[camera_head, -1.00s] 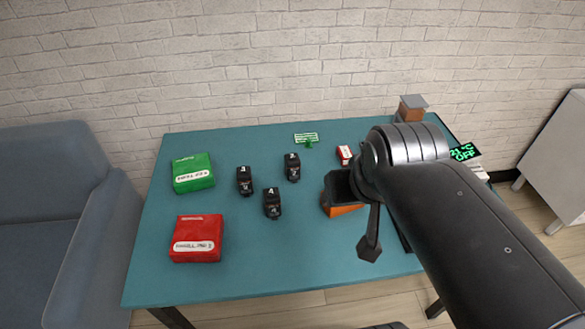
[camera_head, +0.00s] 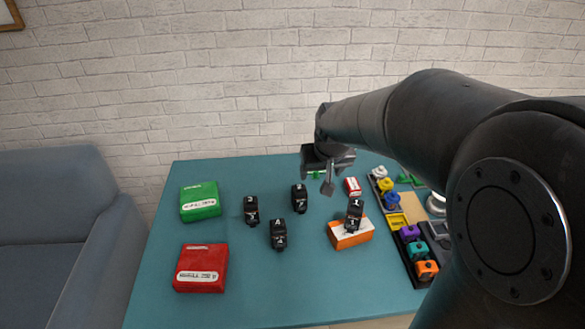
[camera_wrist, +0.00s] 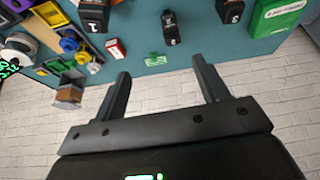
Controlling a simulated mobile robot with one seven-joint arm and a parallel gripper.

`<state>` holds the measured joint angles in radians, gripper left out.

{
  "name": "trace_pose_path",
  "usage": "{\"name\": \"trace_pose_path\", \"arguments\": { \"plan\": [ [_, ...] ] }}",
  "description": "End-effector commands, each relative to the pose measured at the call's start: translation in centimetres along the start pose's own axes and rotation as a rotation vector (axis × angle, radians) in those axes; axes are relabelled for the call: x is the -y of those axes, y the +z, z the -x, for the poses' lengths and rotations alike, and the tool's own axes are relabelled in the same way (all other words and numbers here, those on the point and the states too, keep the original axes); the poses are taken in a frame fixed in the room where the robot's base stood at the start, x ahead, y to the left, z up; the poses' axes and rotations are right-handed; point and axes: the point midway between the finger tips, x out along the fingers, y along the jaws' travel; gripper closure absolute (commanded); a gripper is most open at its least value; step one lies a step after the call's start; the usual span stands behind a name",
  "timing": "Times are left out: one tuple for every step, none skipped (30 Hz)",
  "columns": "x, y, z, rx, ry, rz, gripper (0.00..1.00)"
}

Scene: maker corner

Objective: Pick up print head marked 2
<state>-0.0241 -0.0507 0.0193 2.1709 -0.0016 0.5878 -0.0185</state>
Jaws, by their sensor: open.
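Several black print heads stand on the teal table. A left one (camera_head: 251,211) seems marked 3, a front one (camera_head: 279,235) seems marked 4, and one (camera_head: 354,216) on an orange box seems marked 1. The back middle print head (camera_head: 300,199) has a mark too small to read surely; it may be the 2. In the wrist view it appears to be the middle black head (camera_wrist: 170,28), beyond the fingertips. My gripper (camera_head: 328,182) is above the table's back part, right of that head. In the wrist view my gripper (camera_wrist: 161,68) is open and empty.
A green box (camera_head: 200,202) and a red box (camera_head: 201,268) lie at the left. An orange box (camera_head: 350,235) and a small red-white box (camera_head: 353,186) are right of the heads. A black tray with coloured parts (camera_head: 410,247) fills the right side. A brick wall stands behind.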

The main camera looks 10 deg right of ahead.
Motion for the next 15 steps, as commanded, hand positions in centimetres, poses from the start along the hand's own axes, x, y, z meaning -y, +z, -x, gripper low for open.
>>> {"name": "trace_pose_path", "arguments": {
  "plan": [
    [0.1, -0.8, -1.9, 0.012, -0.003, 0.004, 0.33],
    [0.2, -1.3, -2.8, 0.013, -0.004, 0.006, 0.33],
    [0.3, -1.9, -4.1, 0.017, -0.006, 0.009, 0.33],
    [0.4, -2.3, -5.1, 0.018, -0.007, 0.011, 0.33],
    [0.5, -2.7, -6.1, 0.021, -0.008, 0.013, 0.33],
    [0.6, -3.2, -7.5, 0.024, -0.010, 0.016, 0.33],
    [0.7, -3.6, -8.5, 0.026, -0.012, 0.018, 0.33],
    [0.8, -3.9, -9.6, 0.029, -0.013, 0.020, 0.33],
    [0.9, -4.3, -11.0, 0.030, -0.015, 0.022, 0.33],
    [1.0, -4.5, -12.0, 0.033, -0.016, 0.024, 0.33],
    [1.1, -4.8, -12.9, 0.034, -0.018, 0.025, 0.33],
    [1.2, -5.0, -14.2, 0.036, -0.019, 0.027, 0.33],
    [1.3, -5.1, -15.0, 0.038, -0.021, 0.029, 0.33],
    [1.4, -5.3, -15.8, 0.038, -0.022, 0.030, 0.33],
    [1.5, -5.4, -16.7, 0.039, -0.023, 0.031, 0.33]
  ]
}}
